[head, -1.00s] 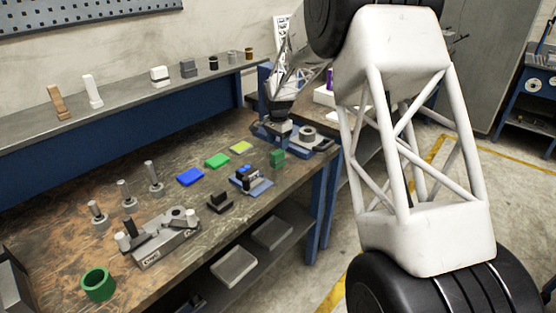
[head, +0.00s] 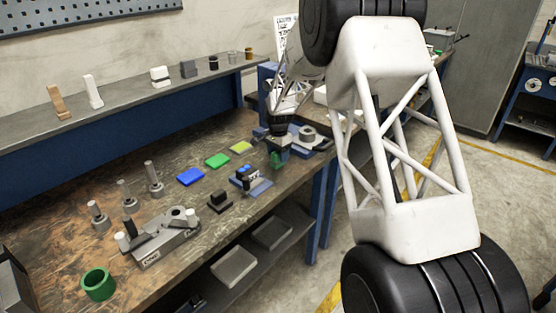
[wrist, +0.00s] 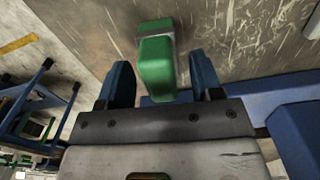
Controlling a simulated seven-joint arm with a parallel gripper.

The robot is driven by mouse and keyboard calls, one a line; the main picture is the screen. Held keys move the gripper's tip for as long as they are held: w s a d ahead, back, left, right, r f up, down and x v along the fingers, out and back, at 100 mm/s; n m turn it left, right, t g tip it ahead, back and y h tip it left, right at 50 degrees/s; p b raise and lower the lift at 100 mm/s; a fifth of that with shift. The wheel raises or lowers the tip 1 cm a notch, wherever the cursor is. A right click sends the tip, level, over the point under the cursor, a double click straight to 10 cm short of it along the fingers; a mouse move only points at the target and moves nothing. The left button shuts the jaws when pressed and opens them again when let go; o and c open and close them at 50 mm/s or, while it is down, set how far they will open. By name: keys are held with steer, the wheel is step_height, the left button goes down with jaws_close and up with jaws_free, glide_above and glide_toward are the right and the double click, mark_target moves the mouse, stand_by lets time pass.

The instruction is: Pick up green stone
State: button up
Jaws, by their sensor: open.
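The green stone (wrist: 156,66) is an upright green block with a grey part at its base, and it stands near the right edge of the workbench. In the wrist view it is between the two blue fingers of my gripper (wrist: 161,80), which is open with a visible gap on each side of it. In the head view my gripper (head: 279,146) is right above the green stone (head: 277,161) and hides its upper part.
Flat blue (head: 190,177), green (head: 217,160) and yellow (head: 241,147) pieces lie to the left. A blue-based fixture (head: 250,181) is close by in front. A grey ring (head: 307,134) on a blue base stands just right of my gripper.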

steer(key=shift+f, duration=0.6)
steer(key=shift+c, duration=0.4)
jaws_close()
steer(key=shift+r, duration=0.2)
steer(key=shift+r, duration=1.5)
steer(key=shift+s+r, duration=0.15)
steer(key=shift+s, duration=0.15)
steer(key=s+d+r, duration=0.1)
steer(key=s+d, duration=0.1)
steer(key=s, duration=1.3)
steer(key=shift+s+r, duration=0.15)
steer(key=shift+r, duration=0.05)
